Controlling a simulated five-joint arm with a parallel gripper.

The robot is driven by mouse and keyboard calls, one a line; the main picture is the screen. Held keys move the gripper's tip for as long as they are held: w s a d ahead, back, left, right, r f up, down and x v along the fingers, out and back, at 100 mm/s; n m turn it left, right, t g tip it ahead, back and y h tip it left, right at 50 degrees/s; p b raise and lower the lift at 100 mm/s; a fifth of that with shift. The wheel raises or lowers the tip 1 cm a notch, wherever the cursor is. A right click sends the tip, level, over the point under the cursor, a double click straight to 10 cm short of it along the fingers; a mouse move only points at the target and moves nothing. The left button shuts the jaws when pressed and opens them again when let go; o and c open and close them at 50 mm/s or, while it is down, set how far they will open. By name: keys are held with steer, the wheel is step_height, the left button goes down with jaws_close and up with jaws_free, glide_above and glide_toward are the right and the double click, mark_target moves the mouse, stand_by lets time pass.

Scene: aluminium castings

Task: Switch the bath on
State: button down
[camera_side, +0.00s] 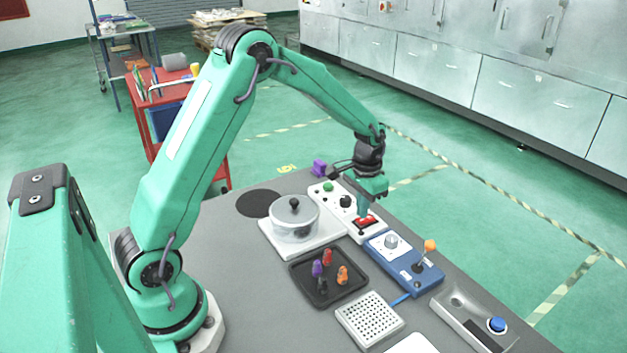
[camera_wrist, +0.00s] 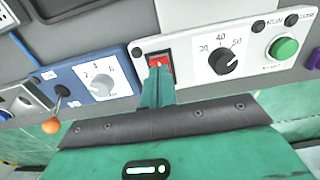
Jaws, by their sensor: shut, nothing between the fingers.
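The white control panel (camera_side: 327,193) carries a red rocker switch (camera_side: 369,222), a black knob and a green button. My gripper (camera_side: 362,212) is shut and empty, pointing down at the red switch. In the wrist view its fingertips (camera_wrist: 158,75) cover the switch's lower part; I cannot tell whether they touch it.
A blue box (camera_side: 405,262) with a grey dial and an orange-tipped lever adjoins the panel. A black tray (camera_side: 318,292) holds several coloured pieces. A perforated white block (camera_side: 370,320) and a box with a blue button (camera_side: 497,324) stand nearer. A purple object (camera_side: 319,168) lies behind.

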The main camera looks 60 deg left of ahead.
steer(key=shift+f, duration=0.8)
stand_by(0.7)
steer(key=shift+r, duration=3.55)
